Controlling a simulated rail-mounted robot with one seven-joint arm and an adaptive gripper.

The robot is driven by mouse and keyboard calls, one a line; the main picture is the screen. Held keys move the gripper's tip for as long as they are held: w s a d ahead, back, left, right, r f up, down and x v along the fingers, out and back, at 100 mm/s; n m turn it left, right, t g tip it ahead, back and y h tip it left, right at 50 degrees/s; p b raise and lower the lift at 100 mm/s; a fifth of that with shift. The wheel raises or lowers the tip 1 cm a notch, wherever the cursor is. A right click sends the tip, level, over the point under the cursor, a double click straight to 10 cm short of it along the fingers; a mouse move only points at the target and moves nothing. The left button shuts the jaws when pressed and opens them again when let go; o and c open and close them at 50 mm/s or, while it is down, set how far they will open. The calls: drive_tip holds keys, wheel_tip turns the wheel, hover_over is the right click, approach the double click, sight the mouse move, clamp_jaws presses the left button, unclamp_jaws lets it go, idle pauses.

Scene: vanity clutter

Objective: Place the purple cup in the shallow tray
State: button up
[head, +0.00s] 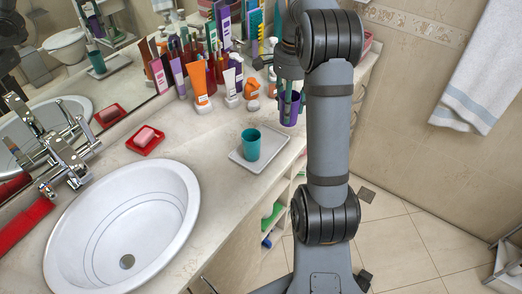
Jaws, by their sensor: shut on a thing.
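The purple cup (290,112) is upright near the counter's right edge, beyond the shallow tray. My gripper (289,92) points down over it and is shut on the cup, with a finger reaching into its mouth. My arm stands just to the right and hides part of the gripper. I cannot tell whether the cup's base touches the counter. The shallow tray (275,156) is pale and square and lies on the counter right of the sink. A teal cup (251,144) stands upright on the tray.
Several tubes and bottles, including an orange tube (198,80), crowd the back of the counter by the mirror. A pink soap in a red dish (146,141) lies left of the tray. The sink (122,232) fills the front left. Bare counter surrounds the tray's left side.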

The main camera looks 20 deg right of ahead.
drive_tip(key=d+m, duration=0.3)
drive_tip(key=d, duration=0.3)
drive_tip(key=p, duration=0.2)
hover_over(268, 139)
drive_tip(key=shift+s+a+f, duration=0.1)
drive_tip(key=shift+f, duration=5.7)
drive_tip(key=shift+f, duration=0.2)
drive_tip(key=o, duration=1.2)
drive_tip(key=shift+o, duration=0.2)
